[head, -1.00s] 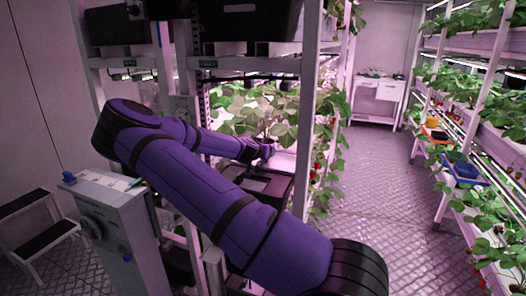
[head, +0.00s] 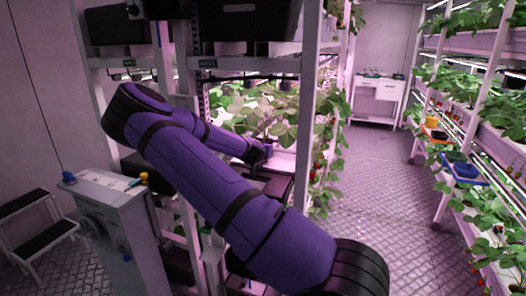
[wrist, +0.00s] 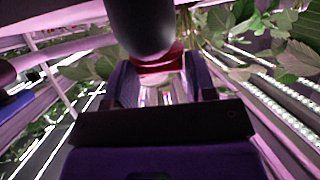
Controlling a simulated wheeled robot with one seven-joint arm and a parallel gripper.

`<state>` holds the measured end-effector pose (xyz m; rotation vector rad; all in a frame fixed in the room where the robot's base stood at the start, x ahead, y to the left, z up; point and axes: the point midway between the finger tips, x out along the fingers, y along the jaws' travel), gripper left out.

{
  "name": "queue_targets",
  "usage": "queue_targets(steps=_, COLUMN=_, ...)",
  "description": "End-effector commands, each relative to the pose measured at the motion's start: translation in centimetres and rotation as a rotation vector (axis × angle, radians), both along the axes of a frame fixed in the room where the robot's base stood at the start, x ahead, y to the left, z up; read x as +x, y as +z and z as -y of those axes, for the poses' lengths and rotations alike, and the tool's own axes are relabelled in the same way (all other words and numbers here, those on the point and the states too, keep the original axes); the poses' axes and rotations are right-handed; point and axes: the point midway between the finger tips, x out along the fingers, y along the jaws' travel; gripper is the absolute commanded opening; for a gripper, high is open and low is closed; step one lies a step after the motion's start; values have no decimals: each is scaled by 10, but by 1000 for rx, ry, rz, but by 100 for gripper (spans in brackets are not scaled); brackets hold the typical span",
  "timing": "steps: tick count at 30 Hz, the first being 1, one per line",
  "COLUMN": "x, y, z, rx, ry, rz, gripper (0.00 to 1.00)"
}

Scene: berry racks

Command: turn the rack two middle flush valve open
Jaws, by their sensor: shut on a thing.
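In the wrist view my gripper (wrist: 162,80) has its two purple fingers on either side of a red part (wrist: 157,63), and it is shut on it. The red part sits just below a thick dark cylinder (wrist: 140,25). I take the red part to be the flush valve's handle. Its full shape and its angle are hidden by the cylinder and my fingers. In the head view my arm reaches into the rack (head: 310,105), and I cannot make out the fingers or the valve there.
A grey cabinet (head: 125,225) and a step stool (head: 38,225) stand at left. The aisle floor (head: 385,190) is clear at right.

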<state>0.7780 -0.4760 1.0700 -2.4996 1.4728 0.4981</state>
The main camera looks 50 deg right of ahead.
Motion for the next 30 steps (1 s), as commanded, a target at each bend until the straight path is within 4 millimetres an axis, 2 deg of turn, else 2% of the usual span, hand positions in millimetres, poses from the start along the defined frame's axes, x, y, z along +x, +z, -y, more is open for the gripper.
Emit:
queue_targets(steps=15, x=-3, y=2, z=3, rx=0, ry=309, rz=7, gripper=27)
queue_targets(steps=30, x=-2, y=2, z=3, rx=-1, ry=417, rz=3, gripper=27)
